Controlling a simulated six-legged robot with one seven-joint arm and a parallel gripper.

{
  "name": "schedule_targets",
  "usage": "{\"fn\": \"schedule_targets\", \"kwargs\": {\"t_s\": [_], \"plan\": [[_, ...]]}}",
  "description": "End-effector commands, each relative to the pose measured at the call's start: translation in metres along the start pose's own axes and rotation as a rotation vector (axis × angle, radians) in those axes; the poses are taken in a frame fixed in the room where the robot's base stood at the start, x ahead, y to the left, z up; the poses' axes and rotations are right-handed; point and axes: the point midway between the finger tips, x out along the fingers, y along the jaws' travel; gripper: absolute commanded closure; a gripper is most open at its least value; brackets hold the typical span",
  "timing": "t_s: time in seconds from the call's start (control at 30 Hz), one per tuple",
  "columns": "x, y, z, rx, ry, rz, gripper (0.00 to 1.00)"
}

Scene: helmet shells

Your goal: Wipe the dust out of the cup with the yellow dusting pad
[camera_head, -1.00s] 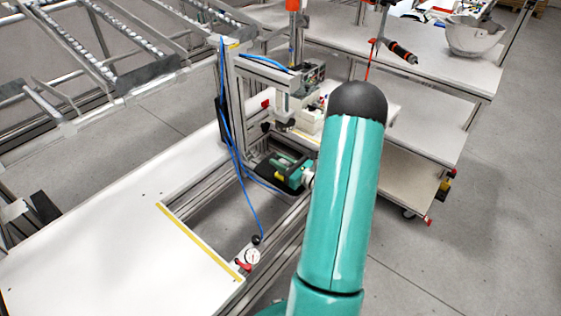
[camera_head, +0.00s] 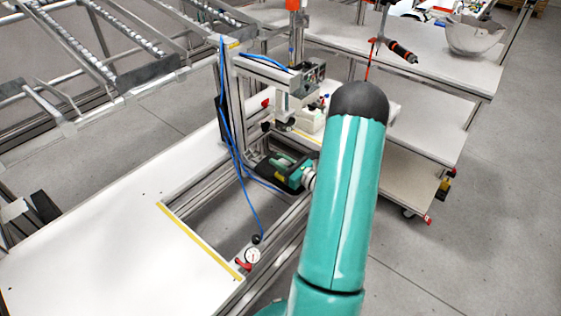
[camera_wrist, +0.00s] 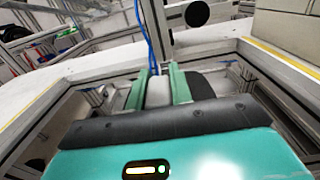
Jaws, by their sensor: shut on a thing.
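My gripper (camera_head: 272,164) reaches low over the metal frame beside the upright fixture in the head view, partly hidden by my arm. In the wrist view its two green fingers (camera_wrist: 159,83) are closed on a pale grey block (camera_wrist: 158,92) between them. No clear yellow pad face shows, so I cannot tell whether this block is part of the dusting pad. A dark rounded shape (camera_wrist: 200,83) lies just right of the right finger. I cannot tell whether it is the cup or whether anything touches it. No dust can be made out.
The upright fixture (camera_head: 228,100) with blue hoses stands behind my gripper. A white table (camera_head: 110,235) with a yellow-edged opening lies at left and front. A gauge (camera_head: 252,256) sits by the frame. A trolley (camera_head: 440,70) stands at right, with a pale helmet shell (camera_head: 475,35).

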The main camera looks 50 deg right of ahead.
Motion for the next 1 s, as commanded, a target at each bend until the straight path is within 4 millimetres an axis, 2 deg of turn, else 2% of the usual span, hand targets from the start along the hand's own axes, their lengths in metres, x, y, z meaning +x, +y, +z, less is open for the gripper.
{"fn": "schedule_targets", "kwargs": {"t_s": [0.47,0.83,1.0], "plan": [[-0.002,0.000,-0.003,0.003,0.007,-0.002,1.00],[-0.021,0.000,-0.004,0.008,0.014,-0.008,1.00],[-0.024,-0.001,-0.005,0.009,0.016,-0.009,1.00]]}}
